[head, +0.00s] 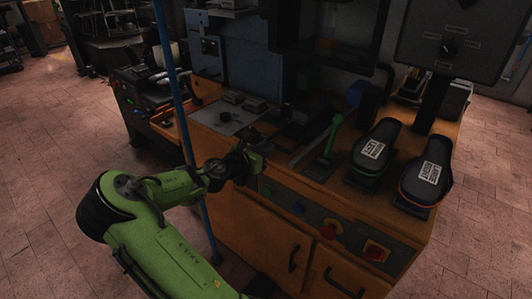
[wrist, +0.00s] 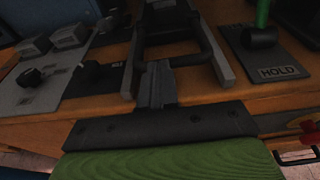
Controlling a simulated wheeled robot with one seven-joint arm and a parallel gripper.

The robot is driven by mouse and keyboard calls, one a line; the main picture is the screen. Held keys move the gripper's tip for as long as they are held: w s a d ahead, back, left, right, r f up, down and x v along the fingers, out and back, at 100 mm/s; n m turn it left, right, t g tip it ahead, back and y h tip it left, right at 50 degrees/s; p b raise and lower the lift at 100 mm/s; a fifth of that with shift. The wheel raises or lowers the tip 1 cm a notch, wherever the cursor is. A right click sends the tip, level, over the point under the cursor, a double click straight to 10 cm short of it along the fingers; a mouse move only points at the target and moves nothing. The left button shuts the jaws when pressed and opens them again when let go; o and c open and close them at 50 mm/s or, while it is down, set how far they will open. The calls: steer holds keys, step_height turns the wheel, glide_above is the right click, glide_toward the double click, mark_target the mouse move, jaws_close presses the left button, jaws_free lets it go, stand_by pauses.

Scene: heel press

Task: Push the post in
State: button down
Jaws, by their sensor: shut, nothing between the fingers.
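My gripper (head: 246,158) is shut and empty at the front edge of the orange bench in the head view. In the wrist view its closed fingers (wrist: 157,72) point at a dark sliding carriage (wrist: 168,14) with a black loop handle (wrist: 205,48), between two grey rails (wrist: 222,62). The fingertips are close to the handle; I cannot tell whether they touch it. The carriage appears to be the post's base, but no upright post is clearly visible. In the head view this area (head: 300,128) is dark and hard to make out.
A green lever (head: 333,135) stands right of the rails, on a plate marked HOLD (wrist: 280,72). A grey panel with knobs (wrist: 42,88) lies left. Two black shoe forms (head: 376,150) (head: 427,172) sit at the right. A blue pole (head: 173,75) stands left. Red knobs (head: 328,231) are on the bench front.

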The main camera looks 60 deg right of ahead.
steer(key=shift+d+r, duration=0.1)
steer(key=shift+d, duration=0.05)
steer(key=d+p, duration=0.4)
steer(key=p, duration=0.1)
steer(key=shift+s+d+r, duration=0.2)
steer(key=shift+s, duration=0.2)
